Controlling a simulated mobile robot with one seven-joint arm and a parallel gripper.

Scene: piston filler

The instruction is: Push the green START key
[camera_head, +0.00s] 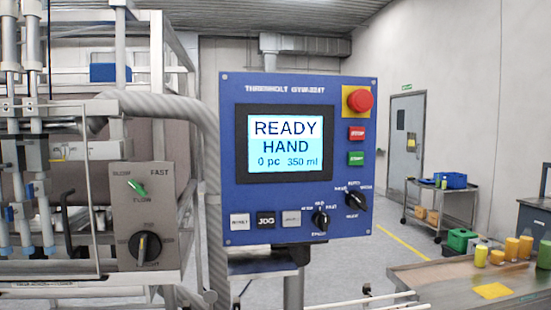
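Above both is a red mushroom button (359,101) on a yellow plate. The screen (290,145) left of the keys reads READY, HAND, 0 pc, 350 ml. The START key's face is in plain sight with nothing in front of it. My gripper is not in view.
Two black rotary knobs (356,201) and several square keys (240,221) sit low on the panel. A grey box with a green-lever switch (138,188) is at left, beside the filler's tubes. A table (420,277) with jars stands at lower right. A cart (409,201) stands behind.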

